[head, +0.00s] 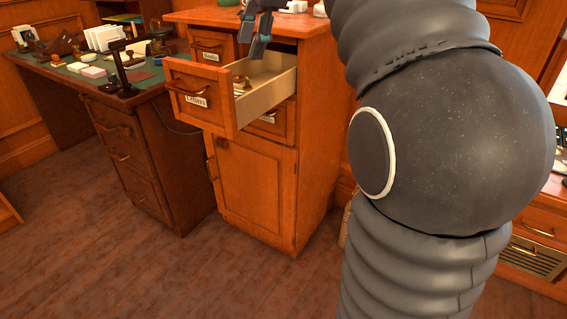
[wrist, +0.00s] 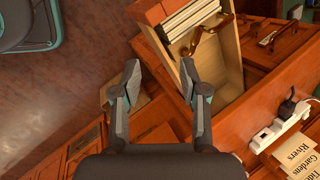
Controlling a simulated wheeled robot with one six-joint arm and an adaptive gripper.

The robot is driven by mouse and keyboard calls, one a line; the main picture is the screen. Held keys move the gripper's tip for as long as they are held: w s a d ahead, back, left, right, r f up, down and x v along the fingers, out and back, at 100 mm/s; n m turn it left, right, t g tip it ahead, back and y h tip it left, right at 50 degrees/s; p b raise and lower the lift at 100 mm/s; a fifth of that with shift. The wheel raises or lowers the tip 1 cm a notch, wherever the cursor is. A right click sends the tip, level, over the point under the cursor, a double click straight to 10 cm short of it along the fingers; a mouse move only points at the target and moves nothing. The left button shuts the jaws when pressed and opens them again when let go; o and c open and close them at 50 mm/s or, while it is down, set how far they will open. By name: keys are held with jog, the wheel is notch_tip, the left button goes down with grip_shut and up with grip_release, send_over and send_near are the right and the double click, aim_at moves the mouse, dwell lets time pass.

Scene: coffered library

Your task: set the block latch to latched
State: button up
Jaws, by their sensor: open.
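I cannot make out a block latch for certain in either view. A wooden cabinet (head: 255,185) has its upper drawer (head: 202,97), labelled Letters, pulled out, with a small brown item inside. A small dark fitting (head: 212,168) shows at the left edge of the cabinet's lower door; its kind is unclear. My gripper (head: 257,30) hangs above the back of the open drawer in the head view. In the wrist view my gripper (wrist: 160,70) is open and empty, with its right finger beside the drawer (wrist: 231,65).
A dark desk (head: 140,150) with a green top, papers and small items stands left of the cabinet. My arm covers the right side of the head view. The floor (head: 100,250) in front is clear.

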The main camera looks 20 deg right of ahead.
jog(key=s+a+f+n+t+h, duration=0.1)
jog(key=s+f+n+h, duration=0.1)
jog(key=s+f+n, duration=0.9)
jog(key=s+f, duration=0.8)
jog(key=f, duration=0.1)
jog(key=shift+a+n, duration=0.25)
jog(key=shift+n, duration=0.15)
jog(key=shift+f, duration=0.1)
